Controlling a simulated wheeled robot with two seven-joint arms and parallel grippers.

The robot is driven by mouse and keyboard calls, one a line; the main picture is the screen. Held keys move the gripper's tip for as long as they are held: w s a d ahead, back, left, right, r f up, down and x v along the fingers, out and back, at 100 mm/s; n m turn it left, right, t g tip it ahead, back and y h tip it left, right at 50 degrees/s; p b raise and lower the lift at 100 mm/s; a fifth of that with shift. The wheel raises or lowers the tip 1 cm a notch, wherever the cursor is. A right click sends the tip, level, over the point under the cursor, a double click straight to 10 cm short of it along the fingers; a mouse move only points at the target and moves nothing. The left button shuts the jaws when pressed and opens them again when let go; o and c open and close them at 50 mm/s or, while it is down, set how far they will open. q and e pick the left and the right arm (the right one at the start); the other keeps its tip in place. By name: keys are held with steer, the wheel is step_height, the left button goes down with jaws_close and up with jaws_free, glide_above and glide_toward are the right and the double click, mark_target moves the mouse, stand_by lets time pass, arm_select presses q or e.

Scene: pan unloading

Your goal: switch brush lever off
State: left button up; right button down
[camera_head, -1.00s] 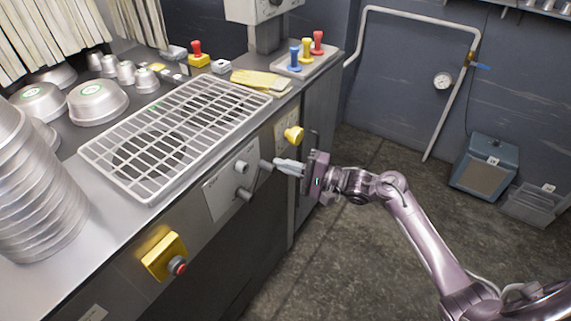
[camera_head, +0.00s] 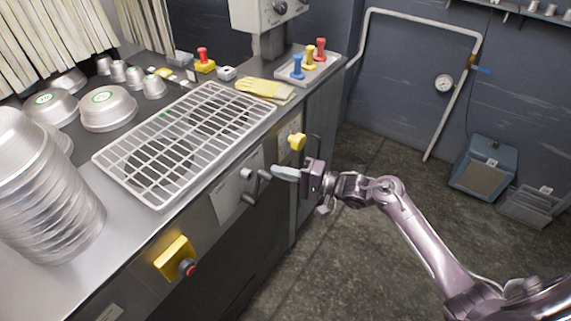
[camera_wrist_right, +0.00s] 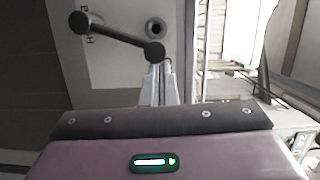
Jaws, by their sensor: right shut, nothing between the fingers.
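The brush lever (camera_head: 250,186) is a dark grey crank on a pale plate (camera_head: 228,199) on the counter's front. In the right wrist view the lever (camera_wrist_right: 118,37) runs from a round end at upper left to a round knob near the middle. Small marks show on the plate beside the upper left end. My right gripper (camera_head: 276,173) is shut and empty, its fingertips close to the lever's outer end. In the wrist view the fingers (camera_wrist_right: 160,83) point at the knob; I cannot tell whether they touch it. My left gripper is out of view.
A yellow knob (camera_head: 297,141) sits on the panel just beyond the gripper. A red button on a yellow box (camera_head: 174,257) is nearer.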

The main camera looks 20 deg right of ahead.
mark_target(269, 181)
steer(key=s+a+n+p, duration=0.1)
steer(key=p, duration=0.1)
steer(key=s+a+r+n+p, duration=0.1)
steer(key=a+n+p, duration=0.1)
steer(key=s+a+r+n+h+p, duration=0.1)
steer(key=n+p, duration=0.1)
steer(key=shift+s+a+r+p, duration=0.15)
steer(key=shift+s+r+p, duration=0.05)
steer(key=shift+p, duration=0.2)
steer(key=shift+s+a+f+n+h+p, duration=0.25)
steer(key=shift+s+a+n+p, duration=0.25)
steer(key=shift+a, duration=0.2)
steer(key=shift+s+a+f+n+h+p, duration=0.2)
steer(key=shift+s+a+n+p, duration=0.15)
steer(key=shift+s+a+p, duration=0.25)
steer(key=shift+s+a+f+n+h+p, duration=0.15)
steer(key=shift+s+a+f+n+p, duration=0.1)
steer(key=shift+s+a+n+p, duration=0.35)
steer(key=shift+w+a, duration=0.1)
steer(key=shift+a, duration=0.05)
steer(key=s+d+r+p, duration=0.1)
steer(key=s+d+r, duration=0.4)
steer(key=d, duration=0.4)
steer(key=shift+s+r, duration=0.15)
steer(key=shift+r, duration=0.05)
